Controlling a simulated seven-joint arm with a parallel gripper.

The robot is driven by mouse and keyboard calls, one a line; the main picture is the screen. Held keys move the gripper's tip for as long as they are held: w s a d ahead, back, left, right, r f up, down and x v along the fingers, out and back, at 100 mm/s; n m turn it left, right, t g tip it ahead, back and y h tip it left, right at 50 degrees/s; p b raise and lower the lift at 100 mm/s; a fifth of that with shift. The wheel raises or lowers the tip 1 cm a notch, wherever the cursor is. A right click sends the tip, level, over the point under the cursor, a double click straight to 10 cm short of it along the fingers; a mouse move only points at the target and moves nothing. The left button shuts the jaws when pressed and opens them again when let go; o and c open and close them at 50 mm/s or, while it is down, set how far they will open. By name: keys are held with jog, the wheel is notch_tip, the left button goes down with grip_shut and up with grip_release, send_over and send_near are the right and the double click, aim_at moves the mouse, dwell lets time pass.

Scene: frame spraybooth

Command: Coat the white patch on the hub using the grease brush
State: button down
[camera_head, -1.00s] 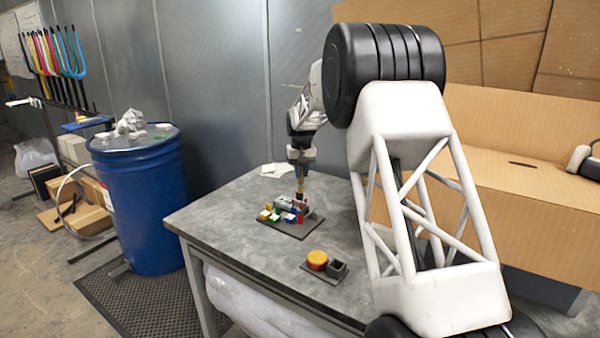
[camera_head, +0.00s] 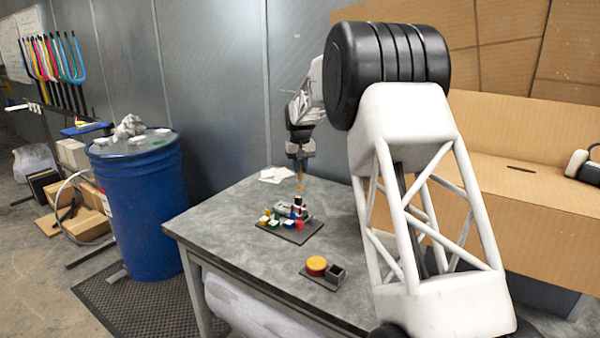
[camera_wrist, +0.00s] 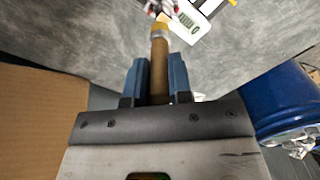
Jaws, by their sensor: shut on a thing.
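My gripper (camera_head: 300,162) is shut on the brush, whose brown handle (camera_wrist: 159,72) stands between the blue fingers in the wrist view. A yellow band shows at its far end. In the head view the brush (camera_head: 299,183) hangs nearly upright above a dark board (camera_head: 290,234), apart from the parts there. The board carries a pale grey part (camera_head: 283,210) and several small coloured pieces. A white device with a green display (camera_wrist: 187,20) shows beyond the brush in the wrist view. I cannot pick out the hub or its white patch for certain.
A small dark base (camera_head: 322,281) with an orange-yellow round pot (camera_head: 316,265) and a dark square holder (camera_head: 336,273) sits nearer the front edge. White cloths (camera_head: 276,175) lie at the back. A blue drum (camera_head: 140,205) stands left of the grey table (camera_head: 215,225). Cardboard (camera_head: 510,210) stands right.

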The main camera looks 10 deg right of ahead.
jog(key=shift+r, duration=1.1)
jog(key=s+a+f, duration=0.4)
jog(key=s, duration=0.6)
jog(key=shift+a+f, duration=0.15)
jog(key=shift+a, duration=0.1)
jog(key=shift+s+d, duration=0.1)
